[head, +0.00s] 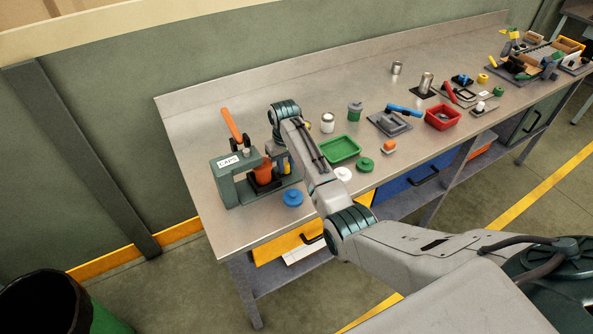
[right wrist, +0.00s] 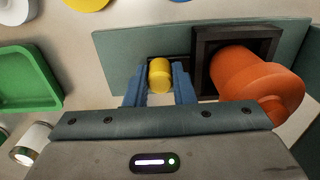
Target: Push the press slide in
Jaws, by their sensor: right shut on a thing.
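The press (head: 228,178) is a dark green stand labelled CAPS at the near left end of the bench, with an orange lever (head: 234,125) raised on top. An orange cylinder (head: 263,172) is at its middle; in the right wrist view this orange part (right wrist: 245,75) sits in a black square holder (right wrist: 204,48) on a green plate (right wrist: 120,55). A yellow knob (right wrist: 159,75) stands on that plate beside the holder. My right gripper (right wrist: 159,88) is shut on the yellow knob, with its blue fingers on either side. My left gripper is out of view.
A blue disc (head: 293,198) lies just right of the press, near a green tray (head: 342,149), a white disc (head: 343,174) and a green disc (head: 365,164). A white jar (head: 327,122) stands behind. The bench front left of the blue disc is clear.

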